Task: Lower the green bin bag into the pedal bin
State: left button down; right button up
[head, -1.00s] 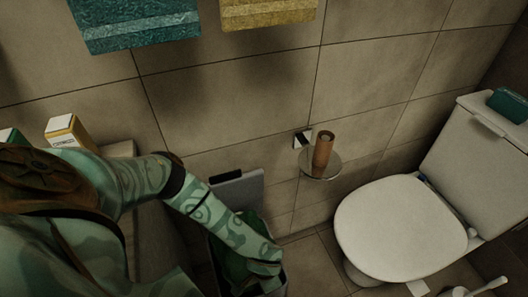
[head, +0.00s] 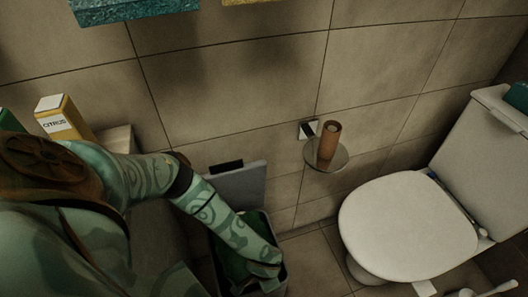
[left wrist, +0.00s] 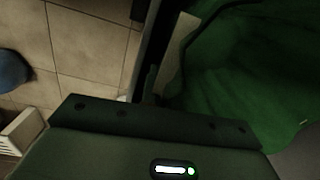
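The pedal bin (head: 283,268) stands low by the wall, its grey lid (head: 240,186) raised against the tiles. The green bin bag (head: 230,262) shows inside the bin mouth, partly behind my left arm. In the left wrist view, the bag (left wrist: 245,60) fills the upper right as loose folds beside a dark bin edge. My left gripper (head: 268,284) is at the bin opening, close to the bag. Its fingertips are hidden, and I cannot tell whether it grips the bag. My right gripper is not in view.
A white toilet (head: 400,225) stands to the right of the bin. A wall holder with a brown cardboard roll (head: 329,141) is above and between them. A citrus box (head: 62,118) stands at the left. Tiled floor (head: 312,262) is clear between bin and toilet.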

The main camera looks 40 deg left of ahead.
pick_arm(q)
jog(key=shift+f, duration=0.55)
jog(key=shift+f+b, duration=0.55)
jog(key=shift+f, duration=0.1)
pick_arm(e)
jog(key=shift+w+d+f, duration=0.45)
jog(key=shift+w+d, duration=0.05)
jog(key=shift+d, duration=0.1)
